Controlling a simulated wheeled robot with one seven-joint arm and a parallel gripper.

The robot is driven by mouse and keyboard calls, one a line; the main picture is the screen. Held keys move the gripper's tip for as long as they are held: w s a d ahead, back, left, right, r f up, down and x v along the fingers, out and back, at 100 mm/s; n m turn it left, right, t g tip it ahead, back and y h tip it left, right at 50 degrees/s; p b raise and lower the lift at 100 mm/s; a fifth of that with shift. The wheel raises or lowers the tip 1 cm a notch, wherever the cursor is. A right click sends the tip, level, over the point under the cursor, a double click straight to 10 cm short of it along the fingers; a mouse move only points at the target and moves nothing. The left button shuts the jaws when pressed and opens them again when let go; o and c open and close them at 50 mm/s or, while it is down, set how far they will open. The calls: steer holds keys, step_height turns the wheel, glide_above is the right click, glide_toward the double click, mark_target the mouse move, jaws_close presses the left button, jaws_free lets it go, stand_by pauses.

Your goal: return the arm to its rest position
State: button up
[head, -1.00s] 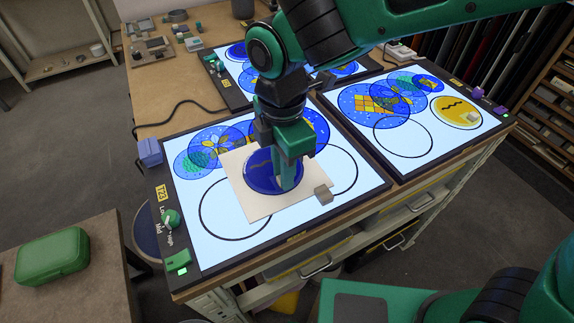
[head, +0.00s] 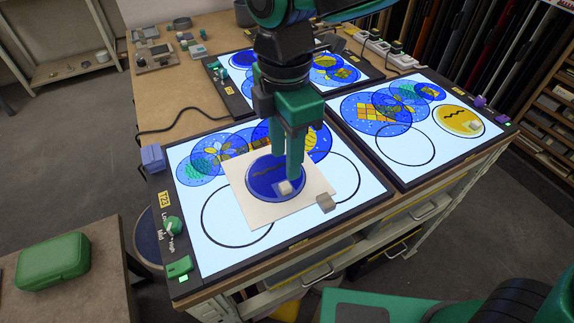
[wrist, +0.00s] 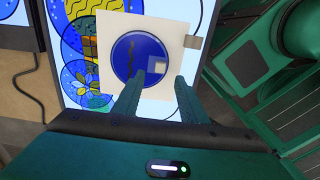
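My gripper (head: 294,158) is raised above the near light panel (head: 207,257), its two green fingers pointing down. In the wrist view my gripper (wrist: 164,92) shows its fingers apart with nothing between them. Below lies a dark blue glass disc (head: 262,186) with a black wavy line, on a white square sheet (head: 250,208). A small pale block (head: 285,188) sits on the disc near its edge. The disc (wrist: 133,50) and the block (wrist: 158,66) also show in the wrist view, apart from the fingers.
A second panel (head: 377,167) at right carries blue discs and a yellow disc (head: 452,120). A third panel stands behind. A grey block (head: 326,202) sits at the sheet's right corner. A green case (head: 53,262) lies on a separate table at left. Sheet racks stand at right.

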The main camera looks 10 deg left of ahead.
steer(key=w+d+r+m, duration=0.1)
steer(key=w+d+m, duration=0.2)
steer(key=d+m, duration=0.7)
steer(key=w+d+r+m, duration=0.1)
steer(key=w+d+m, duration=0.35)
steer(key=d, duration=1.25)
steer(key=s+d+f+m, duration=0.3)
steer(key=s+d+m, duration=0.4)
steer(key=d, duration=0.3)
steer(key=s+d+f+m, duration=0.3)
steer(key=s+d+m, duration=0.5)
steer(key=d+m, duration=0.2)
steer(key=shift+d, duration=0.15)
steer(key=shift+f, duration=0.1)
steer(key=shift+w+f, duration=0.25)
steer(key=shift+w, duration=0.45)
